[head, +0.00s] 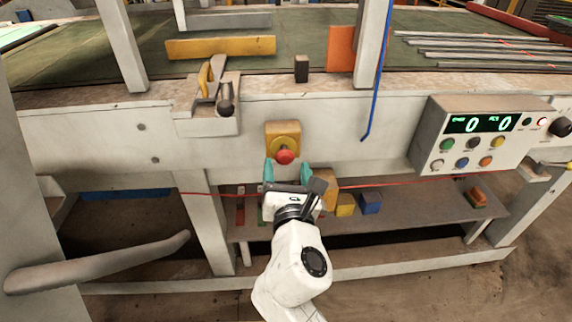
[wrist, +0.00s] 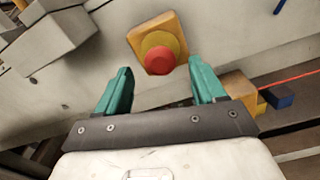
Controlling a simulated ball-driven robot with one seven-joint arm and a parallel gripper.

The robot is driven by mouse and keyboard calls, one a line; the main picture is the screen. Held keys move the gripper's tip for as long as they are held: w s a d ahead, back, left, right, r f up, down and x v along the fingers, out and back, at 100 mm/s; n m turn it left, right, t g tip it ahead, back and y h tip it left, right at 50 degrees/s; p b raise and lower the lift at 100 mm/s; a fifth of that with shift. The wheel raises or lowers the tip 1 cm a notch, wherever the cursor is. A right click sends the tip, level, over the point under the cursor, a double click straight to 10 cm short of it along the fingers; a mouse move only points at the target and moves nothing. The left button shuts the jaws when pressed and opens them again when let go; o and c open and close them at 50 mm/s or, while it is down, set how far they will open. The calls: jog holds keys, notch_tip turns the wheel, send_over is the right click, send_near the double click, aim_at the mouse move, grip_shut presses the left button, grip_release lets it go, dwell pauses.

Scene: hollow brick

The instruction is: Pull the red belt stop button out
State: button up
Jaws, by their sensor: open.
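The red belt stop button (head: 285,156) sits on a yellow plate (head: 283,131) on the front of the pale machine rail. In the wrist view the red button (wrist: 160,60) shows with a yellow ring around it, on an orange-yellow plate (wrist: 143,31). My gripper (head: 288,172) is just below and in front of the button, with its two teal fingers apart. In the wrist view my gripper (wrist: 160,80) is open and empty, and the button appears beyond the fingertips, in line with the gap. I see no contact between fingers and button.
A thin red cord (head: 400,183) runs across below the rail. A lever on a bracket (head: 208,122) is left of the button. A control box (head: 470,136) is to the right, and a blue strip (head: 378,80) hangs between. Blocks (head: 346,205) lie on the shelf below.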

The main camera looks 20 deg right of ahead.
jog(key=v, duration=0.8)
jog(key=shift+s, duration=0.3)
jog(key=shift+a, duration=0.1)
jog(key=s+d+f+m+g+p, duration=0.3)
jog(key=s+d+f+m+g, duration=0.5)
jog(key=d+f+m, duration=0.55)
jog(key=s+f+m+g+y+p, duration=0.1)
jog(key=s+m+g, duration=0.3)
jog(key=s+m, duration=0.4)
jog(key=s+a+f+m+g+y+p, duration=0.1)
jog(key=s+f+m+g+y, duration=0.3)
jog(key=s+m, duration=0.4)
jog(key=shift+s+a+f+m+p, duration=0.25)
jog(key=shift+s+m+p, duration=0.1)
jog(key=shift+s+p, duration=0.35)
jog(key=shift+w, duration=0.1)
jog(key=shift+c, duration=0.2)
